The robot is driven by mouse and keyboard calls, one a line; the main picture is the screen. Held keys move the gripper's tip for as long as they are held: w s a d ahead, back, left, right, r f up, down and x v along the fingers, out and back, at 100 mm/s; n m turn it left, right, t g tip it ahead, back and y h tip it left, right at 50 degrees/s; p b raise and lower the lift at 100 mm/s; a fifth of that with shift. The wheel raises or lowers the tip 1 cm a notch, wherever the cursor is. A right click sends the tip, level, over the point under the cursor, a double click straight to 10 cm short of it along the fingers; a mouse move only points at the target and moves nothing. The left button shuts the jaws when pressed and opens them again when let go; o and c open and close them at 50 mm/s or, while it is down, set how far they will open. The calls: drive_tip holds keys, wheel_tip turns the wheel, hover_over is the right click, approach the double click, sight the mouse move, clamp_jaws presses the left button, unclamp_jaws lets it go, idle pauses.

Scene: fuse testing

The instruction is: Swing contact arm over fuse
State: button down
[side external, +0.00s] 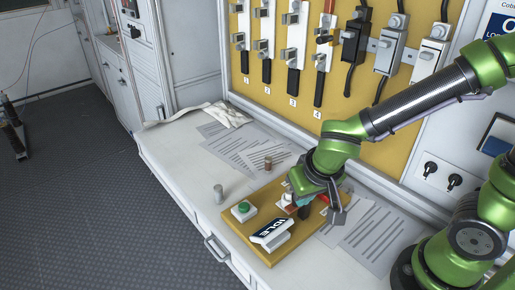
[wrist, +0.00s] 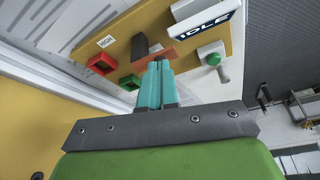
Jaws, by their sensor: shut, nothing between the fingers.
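The tester board (side external: 290,240) lies on the bench, with an IDLE sign (side external: 270,233) at its front. In the wrist view a copper-coloured bar (wrist: 158,56) with a dark upright block (wrist: 140,46) sits on the board (wrist: 122,55); it may be the contact arm, but I cannot be sure. My gripper (side external: 304,212) is low over the right part of the board. Its teal fingers (wrist: 156,68) are shut together and empty, with their tips close to the bar; I cannot tell whether they touch. No fuse shows clearly under the bar.
A green button (side external: 243,208) is on the board's left. A grey cylinder (side external: 218,194) and a brown cylinder (side external: 268,162) stand on the bench among papers (side external: 240,150). Switches hang on the yellow panel (side external: 270,95).

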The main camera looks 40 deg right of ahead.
sight(288, 207)
drive_tip(key=w+m, duration=0.1)
drive_tip(key=m, duration=0.1)
drive_tip(key=w+m+g+h, duration=0.1)
drive_tip(key=m, duration=0.2)
drive_tip(key=w+m+h, duration=0.1)
drive_tip(key=m, duration=0.1)
drive_tip(key=shift+w+a+m+g, duration=0.15)
drive_tip(key=shift+a+m+g, duration=0.15)
drive_tip(key=shift+a+g, duration=0.1)
drive_tip(key=shift+w+d+m+g+h, duration=0.15)
drive_tip(key=shift+w+d+m+g, duration=0.3)
drive_tip(key=shift+m, duration=0.95)
drive_tip(key=shift+w+d+m+g+h, duration=0.15)
drive_tip(key=shift+w+m+g, duration=0.45)
drive_tip(key=shift+m, duration=0.8)
drive_tip(key=shift+w+d+m+g+h, duration=0.1)
drive_tip(key=shift+w+d+m+g, duration=0.45)
drive_tip(key=shift+m, duration=0.85)
drive_tip(key=shift+w+a, duration=0.1)
